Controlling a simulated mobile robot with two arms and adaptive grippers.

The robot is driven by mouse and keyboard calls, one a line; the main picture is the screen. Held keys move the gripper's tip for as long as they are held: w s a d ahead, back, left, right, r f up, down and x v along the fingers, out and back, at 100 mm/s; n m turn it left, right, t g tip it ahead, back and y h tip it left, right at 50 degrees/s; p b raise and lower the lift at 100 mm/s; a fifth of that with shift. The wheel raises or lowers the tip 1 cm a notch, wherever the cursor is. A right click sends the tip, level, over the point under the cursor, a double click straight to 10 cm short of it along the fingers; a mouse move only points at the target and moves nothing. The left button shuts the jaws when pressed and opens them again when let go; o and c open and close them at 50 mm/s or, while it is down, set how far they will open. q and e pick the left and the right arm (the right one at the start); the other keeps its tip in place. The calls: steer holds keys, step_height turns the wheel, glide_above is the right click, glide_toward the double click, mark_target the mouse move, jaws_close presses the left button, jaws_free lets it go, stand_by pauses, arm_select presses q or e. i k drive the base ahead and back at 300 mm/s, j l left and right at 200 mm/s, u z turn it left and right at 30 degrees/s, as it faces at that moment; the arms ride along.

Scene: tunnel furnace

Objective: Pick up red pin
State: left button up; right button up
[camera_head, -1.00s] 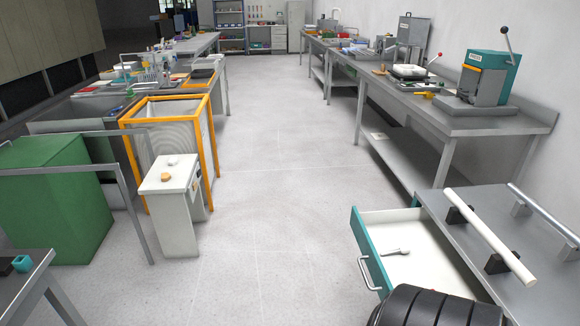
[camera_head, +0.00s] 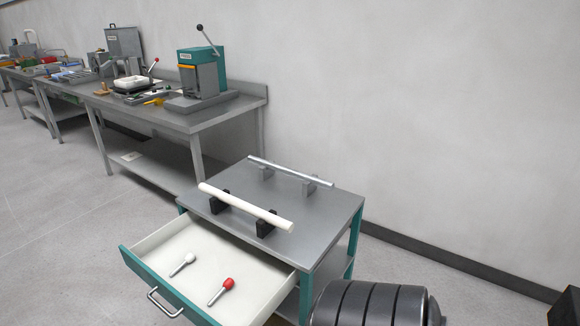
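The red pin (camera_head: 220,291) lies in the open drawer (camera_head: 147,247) of the teal and grey cart. It has a red round head and a pale metal shank pointing down and left. A similar pin with a white head (camera_head: 183,264) lies to its left in the same drawer. Neither pin is touched by anything. Neither of my grippers can be made out; a black ribbed arm part of mine shows at the bottom right of the drawer.
The cart's grey top (camera_head: 325,211) carries a white rod (camera_head: 246,207) on black blocks and a thin metal rod (camera_head: 290,171) on grey blocks. A workbench (camera_head: 196,122) with a teal press (camera_head: 201,73) stands behind. The floor at left is clear.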

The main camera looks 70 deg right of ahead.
mark_target(230, 283)
steer(key=z, duration=1.55)
